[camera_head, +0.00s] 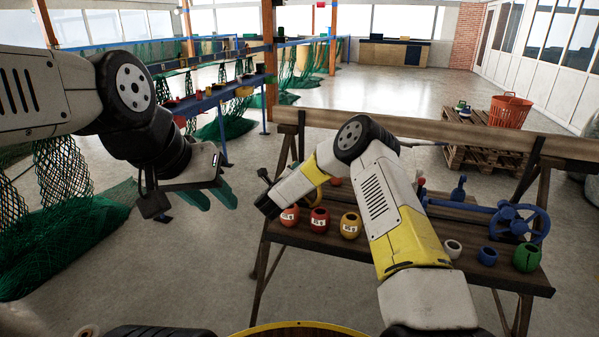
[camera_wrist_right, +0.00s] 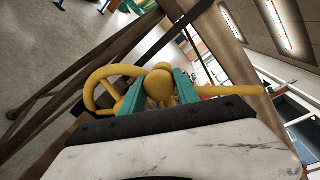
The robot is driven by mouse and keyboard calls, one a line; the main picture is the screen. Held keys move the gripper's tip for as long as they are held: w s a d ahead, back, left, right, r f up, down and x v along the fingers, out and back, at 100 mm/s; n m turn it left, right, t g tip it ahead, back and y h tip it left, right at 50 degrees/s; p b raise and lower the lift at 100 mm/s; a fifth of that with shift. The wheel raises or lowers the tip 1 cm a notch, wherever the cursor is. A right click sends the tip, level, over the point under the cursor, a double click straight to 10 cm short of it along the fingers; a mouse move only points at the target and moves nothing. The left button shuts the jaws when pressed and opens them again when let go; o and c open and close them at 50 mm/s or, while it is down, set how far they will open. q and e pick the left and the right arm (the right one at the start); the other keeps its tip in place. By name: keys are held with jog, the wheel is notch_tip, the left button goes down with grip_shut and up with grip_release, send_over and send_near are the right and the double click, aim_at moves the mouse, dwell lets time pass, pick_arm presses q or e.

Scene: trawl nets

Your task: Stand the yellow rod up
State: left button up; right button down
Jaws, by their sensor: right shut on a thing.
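The yellow rod (camera_wrist_right: 222,91) shows in the right wrist view, lying roughly level across the picture. It has a round knob in the middle and a ring-shaped part (camera_wrist_right: 90,95) at its left. My right gripper (camera_wrist_right: 159,88) is shut on it, with a teal finger on each side of the knob. My left gripper (camera_head: 209,196) hangs at the left in the head view, open and empty, away from the table.
A wooden trestle table (camera_head: 395,262) stands ahead, bearing several coloured pots and a blue handwheel (camera_head: 519,223). A pallet (camera_head: 484,148) with an orange basket (camera_head: 509,110) stands behind it. Green nets (camera_head: 60,235) hang at the left.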

jog(key=w+a+f+n+h, duration=0.1)
jog(key=w+a+f+n, duration=0.1)
jog(key=a+n, duration=0.4)
jog(key=shift+a+f+n+g, duration=0.15)
jog(key=shift+f+n+g, duration=0.15)
jog(key=shift+f+n, duration=0.25)
jog(key=shift+s+f, duration=0.1)
jog(key=c, duration=0.9)
grip_release()
jog(key=v, duration=0.7)
jog(key=shift+s+a, duration=0.15)
jog(key=shift+s, duration=0.2)
